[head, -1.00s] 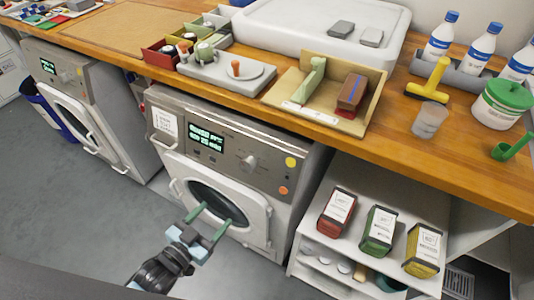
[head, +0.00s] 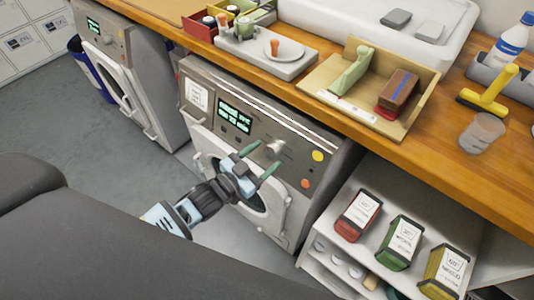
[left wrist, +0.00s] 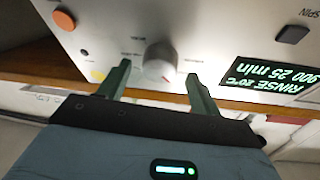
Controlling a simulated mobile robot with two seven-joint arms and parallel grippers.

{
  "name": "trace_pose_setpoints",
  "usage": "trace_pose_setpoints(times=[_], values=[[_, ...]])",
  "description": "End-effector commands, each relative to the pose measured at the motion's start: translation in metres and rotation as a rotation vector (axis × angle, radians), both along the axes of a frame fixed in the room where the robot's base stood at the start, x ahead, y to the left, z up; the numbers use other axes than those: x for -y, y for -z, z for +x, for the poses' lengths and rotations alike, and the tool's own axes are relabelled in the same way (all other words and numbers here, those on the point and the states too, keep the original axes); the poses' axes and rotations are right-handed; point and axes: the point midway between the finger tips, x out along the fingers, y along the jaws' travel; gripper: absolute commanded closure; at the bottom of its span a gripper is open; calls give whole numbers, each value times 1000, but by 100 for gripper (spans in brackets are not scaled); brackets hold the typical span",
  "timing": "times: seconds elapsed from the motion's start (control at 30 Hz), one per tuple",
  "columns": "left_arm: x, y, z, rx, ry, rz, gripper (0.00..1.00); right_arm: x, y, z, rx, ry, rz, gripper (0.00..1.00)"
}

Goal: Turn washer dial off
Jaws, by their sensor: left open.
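The washer (head: 300,143) under the counter has a grey control panel with a lit display (head: 234,116). Its round light dial (head: 275,146) sits right of the display. My left gripper (head: 259,159) is open and empty in front of the panel, its green fingertips close to the dial. In the left wrist view the dial (left wrist: 160,62) shows between and beyond the two fingers (left wrist: 160,85), with no clear contact. The display (left wrist: 272,78) appears upside down there and reads RINSE with 25 min. My right gripper is not in view.
A second washer (head: 128,60) stands to the left. Red, green and yellow boxes (head: 402,242) sit on the shelf at right. Above, the wooden counter (head: 440,160) holds a tray (head: 360,105) and a cup. Grey floor is free at left.

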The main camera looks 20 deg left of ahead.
Motion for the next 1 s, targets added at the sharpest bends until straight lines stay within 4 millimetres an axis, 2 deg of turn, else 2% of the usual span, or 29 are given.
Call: trace_pose_setpoints(times=[0.17, 0.47, 0.8, 1.0], values=[[7, 0, 12, -1, 1, -1, 36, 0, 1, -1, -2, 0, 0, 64], [7, 0, 13, -1, 1, 0, 36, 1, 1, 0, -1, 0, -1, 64], [7, 0, 13, -1, 1, 0, 80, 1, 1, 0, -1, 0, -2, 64], [7, 0, 13, 4, 5, 12, 80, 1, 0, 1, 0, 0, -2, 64]])
